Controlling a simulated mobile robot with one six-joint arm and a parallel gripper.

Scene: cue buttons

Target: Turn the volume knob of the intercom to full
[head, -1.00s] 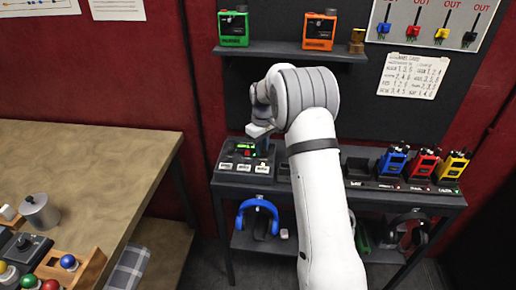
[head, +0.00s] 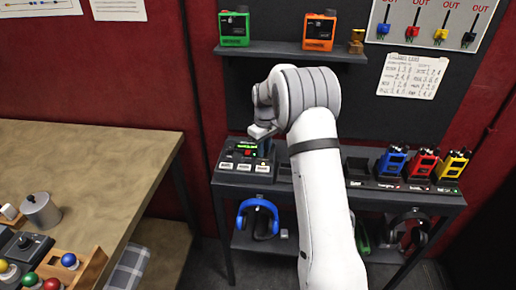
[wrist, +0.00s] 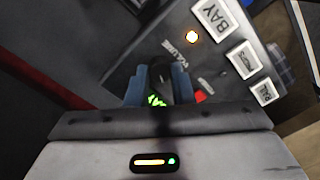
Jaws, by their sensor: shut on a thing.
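The intercom (head: 238,168) is a dark console with white labelled buttons and a small lit green display, on the left end of the black bench. In the wrist view its panel (wrist: 207,58) appears tilted, with a lit orange light and white labels. The dark volume knob (wrist: 164,78) sits beside the VOLUME lettering. My gripper (wrist: 160,84) has its blue fingers on both sides of the knob and is shut on it. In the head view my gripper (head: 266,147) is over the intercom, partly hidden by my wrist. The knob's pointer cannot be made out.
Blue, red and yellow radios (head: 423,163) stand in chargers to the right. A shelf (head: 290,50) above holds a green and an orange radio. Blue headphones (head: 258,217) hang below. A wooden table (head: 90,170) is at left.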

